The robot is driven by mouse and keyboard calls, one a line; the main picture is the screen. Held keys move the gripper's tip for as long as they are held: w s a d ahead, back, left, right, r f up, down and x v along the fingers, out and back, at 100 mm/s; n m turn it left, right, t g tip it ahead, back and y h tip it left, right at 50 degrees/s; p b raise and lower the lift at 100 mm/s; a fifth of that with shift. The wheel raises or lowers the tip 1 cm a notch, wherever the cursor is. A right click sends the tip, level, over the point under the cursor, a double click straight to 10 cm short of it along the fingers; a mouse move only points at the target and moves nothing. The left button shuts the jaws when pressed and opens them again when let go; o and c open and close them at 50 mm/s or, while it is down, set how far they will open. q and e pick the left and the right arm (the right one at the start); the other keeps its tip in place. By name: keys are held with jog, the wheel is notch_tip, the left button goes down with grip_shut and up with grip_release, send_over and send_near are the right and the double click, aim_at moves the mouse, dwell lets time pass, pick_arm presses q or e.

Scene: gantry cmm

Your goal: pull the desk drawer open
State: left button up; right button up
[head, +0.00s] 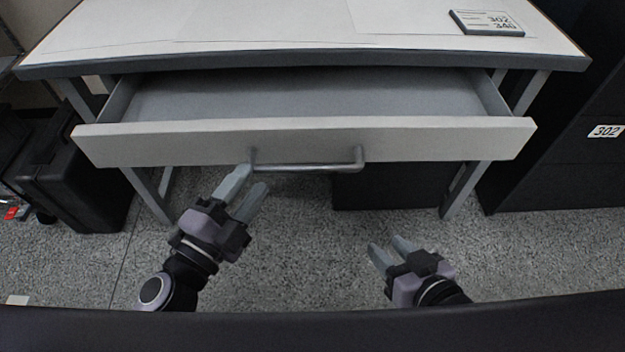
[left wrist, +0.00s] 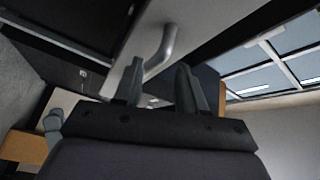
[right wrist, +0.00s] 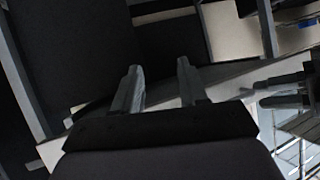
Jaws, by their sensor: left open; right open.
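The desk drawer (head: 430,139) is pulled out from under the desk, with its empty grey inside showing. Its metal bar handle (head: 308,167) runs along the middle of the front. My left gripper (head: 248,180) is open just below the handle's left end; in the head view its fingertips overlap the drawer's lower edge. In the left wrist view the handle (left wrist: 160,52) shows beyond and between the open fingers; whether they touch it I cannot tell. My right gripper (head: 390,250) is open and empty, below and to the right of the handle, apart from the drawer.
The desk top (head: 250,25) carries a small labelled plate (head: 486,22) at the right. A black case (head: 75,180) stands on the floor at the left. A dark cabinet (head: 570,150) labelled 302 stands at the right. Speckled floor between the arms is clear.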

aim_at(312, 166)
pick_arm(q)
jog(key=shift+w+d+m+g+h+b, duration=0.25)
jog(key=shift+w+d+m+g+h, duration=0.35)
jog(key=shift+d+m, duration=1.05)
jog(key=shift+w+d+m+g+h+b, duration=0.3)
jog(key=shift+w+d+m+h, duration=0.5)
jog(key=shift+d+m, duration=0.8)
jog(key=shift+w+d+m+g+h+b, duration=0.15)
jog(key=shift+w+d+m+g+h, duration=0.55)
jog(key=shift+d+m, duration=0.95)
pick_arm(e)
jog(key=shift+a+f+n, duration=0.2)
jog(key=shift+a+n, duration=0.05)
jog(key=shift+n, duration=0.05)
pick_arm(q)
jog(key=shift+s+d+n, duration=0.2)
jog(key=shift+d+n, duration=0.1)
grip_shut()
